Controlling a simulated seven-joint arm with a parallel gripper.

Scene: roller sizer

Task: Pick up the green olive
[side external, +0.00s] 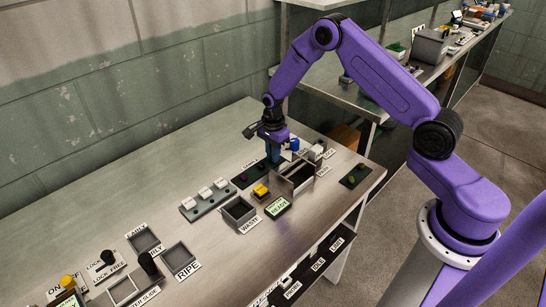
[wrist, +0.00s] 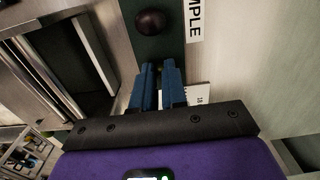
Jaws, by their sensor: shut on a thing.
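My gripper (wrist: 159,72) has its two blue fingers close together in the wrist view. A small patch of the green olive (wrist: 159,67) shows between the fingertips; the fingers hide the rest. In the side view my gripper (side external: 273,160) points down at the far end of the dark sample strip (side external: 256,170), and the olive is hidden there. I cannot tell whether the olive touches the strip. A dark olive (wrist: 150,22) lies on the strip just beyond the fingertips.
An open-topped metal box (side external: 297,178) stands right beside my gripper. A dark pad (side external: 355,176) with a small green item is farther right. A yellow-topped button (side external: 261,190), a waste bin (side external: 238,211) and a ready display (side external: 277,207) are nearer. White switches (side external: 205,193) stand left.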

